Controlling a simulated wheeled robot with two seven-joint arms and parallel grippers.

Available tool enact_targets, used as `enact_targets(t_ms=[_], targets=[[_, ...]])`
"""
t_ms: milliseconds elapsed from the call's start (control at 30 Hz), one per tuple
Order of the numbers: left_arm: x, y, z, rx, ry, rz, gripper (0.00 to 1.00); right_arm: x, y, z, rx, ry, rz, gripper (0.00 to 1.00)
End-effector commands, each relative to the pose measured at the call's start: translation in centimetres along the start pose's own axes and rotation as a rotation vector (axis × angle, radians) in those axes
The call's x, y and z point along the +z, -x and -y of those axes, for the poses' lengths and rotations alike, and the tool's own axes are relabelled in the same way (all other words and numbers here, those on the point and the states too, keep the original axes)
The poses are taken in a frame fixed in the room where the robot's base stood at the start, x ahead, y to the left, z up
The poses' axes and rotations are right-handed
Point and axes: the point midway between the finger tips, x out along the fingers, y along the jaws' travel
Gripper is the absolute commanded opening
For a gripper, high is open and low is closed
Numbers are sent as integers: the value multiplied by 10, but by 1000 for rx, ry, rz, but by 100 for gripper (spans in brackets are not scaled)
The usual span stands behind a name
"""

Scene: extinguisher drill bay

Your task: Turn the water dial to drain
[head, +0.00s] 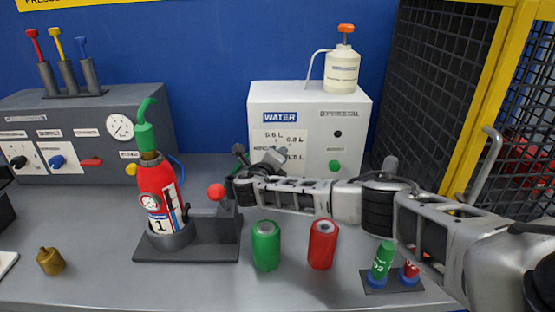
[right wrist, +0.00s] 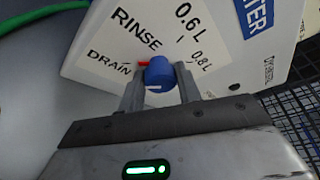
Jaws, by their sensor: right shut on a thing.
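The water dial (right wrist: 158,72) is a round blue knob on the white water unit (head: 258,100). In the right wrist view a small red mark shows at its upper left, on the side of the printed words RINSE and DRAIN. A short white line shows on its lower edge. My right gripper (right wrist: 160,84) is shut on the dial, one finger on each side. In the head view my right gripper (head: 274,157) is at the front panel and hides the dial. My left gripper is not in view.
A red extinguisher (head: 160,200) stands in a holder left of my right arm. A green can (head: 266,246) and a red can (head: 323,245) stand below the arm. A white bottle (head: 341,70) tops the unit. A yellow-framed mesh (head: 485,85) stands at right.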

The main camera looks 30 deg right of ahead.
Motion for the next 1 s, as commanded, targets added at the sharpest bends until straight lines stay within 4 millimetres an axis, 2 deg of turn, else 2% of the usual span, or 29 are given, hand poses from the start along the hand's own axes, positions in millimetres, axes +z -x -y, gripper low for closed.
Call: enact_targets(t_ms=[133, 167, 200, 233, 567, 767, 1000], targets=[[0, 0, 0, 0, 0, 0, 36, 0, 0, 0, 1, -1, 1, 11], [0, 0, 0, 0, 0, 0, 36, 0, 0, 0, 1, -1, 1, 42], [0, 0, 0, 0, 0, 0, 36, 0, 0, 0, 1, -1, 1, 53], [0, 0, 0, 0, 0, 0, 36, 0, 0, 0, 1, -1, 1, 55], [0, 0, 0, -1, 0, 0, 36, 2, 0, 3, 0, -3, 0, 55], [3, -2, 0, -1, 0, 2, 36, 15, 6, 28, -1, -7, 3, 55], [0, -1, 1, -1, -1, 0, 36, 19, 43, 65, -5, -6, 3, 55]])
